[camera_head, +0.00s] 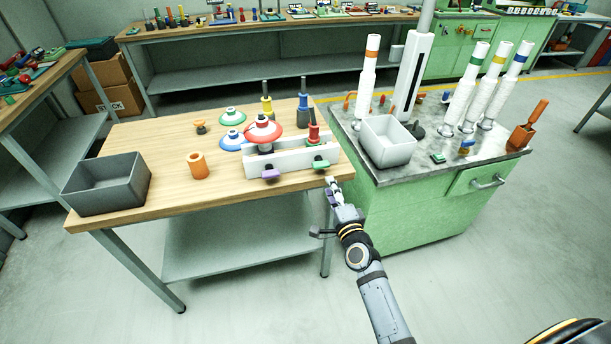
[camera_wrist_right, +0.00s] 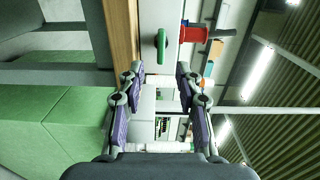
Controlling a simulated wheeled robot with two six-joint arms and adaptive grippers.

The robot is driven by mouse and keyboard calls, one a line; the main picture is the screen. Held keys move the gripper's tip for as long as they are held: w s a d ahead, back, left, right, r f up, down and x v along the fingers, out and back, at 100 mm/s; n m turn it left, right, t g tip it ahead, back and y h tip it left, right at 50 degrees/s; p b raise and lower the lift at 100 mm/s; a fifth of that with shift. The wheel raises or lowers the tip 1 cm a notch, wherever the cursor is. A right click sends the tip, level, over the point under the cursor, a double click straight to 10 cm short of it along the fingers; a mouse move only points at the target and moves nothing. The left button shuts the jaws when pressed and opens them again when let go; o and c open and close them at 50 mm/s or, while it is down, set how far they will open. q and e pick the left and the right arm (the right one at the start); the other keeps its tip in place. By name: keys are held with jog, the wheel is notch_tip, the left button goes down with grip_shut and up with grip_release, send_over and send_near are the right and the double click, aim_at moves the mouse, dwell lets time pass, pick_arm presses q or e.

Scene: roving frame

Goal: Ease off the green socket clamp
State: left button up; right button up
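The green clamp (camera_head: 320,164) is a small green handle on the front of the white socket block (camera_head: 248,164), near its right end. A purple clamp (camera_head: 271,174) is on the same block to its left. My right gripper (camera_head: 331,182) is at the table's front right corner, just in front of and right of the green clamp. In the right wrist view the fingers of my right gripper (camera_wrist_right: 159,72) are spread with nothing between them. The green clamp (camera_wrist_right: 161,46) lies ahead of the gap, seemingly clear of the fingertips. My left gripper is not in view.
A red disc-shaped part (camera_head: 263,129) sits at the block. A grey bin (camera_head: 107,184) and an orange cylinder (camera_head: 198,167) stand to the left on the wooden table. A green cabinet (camera_head: 420,203) stands close on the right, with a white bin (camera_head: 388,141) on top.

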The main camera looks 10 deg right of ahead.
aim_at(322, 168)
jog(key=w, duration=1.1)
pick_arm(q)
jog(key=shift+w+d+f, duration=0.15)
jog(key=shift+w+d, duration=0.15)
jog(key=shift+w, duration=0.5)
pick_arm(e)
jog(key=shift+s, duration=0.1)
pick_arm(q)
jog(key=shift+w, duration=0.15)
pick_arm(e)
grip_shut()
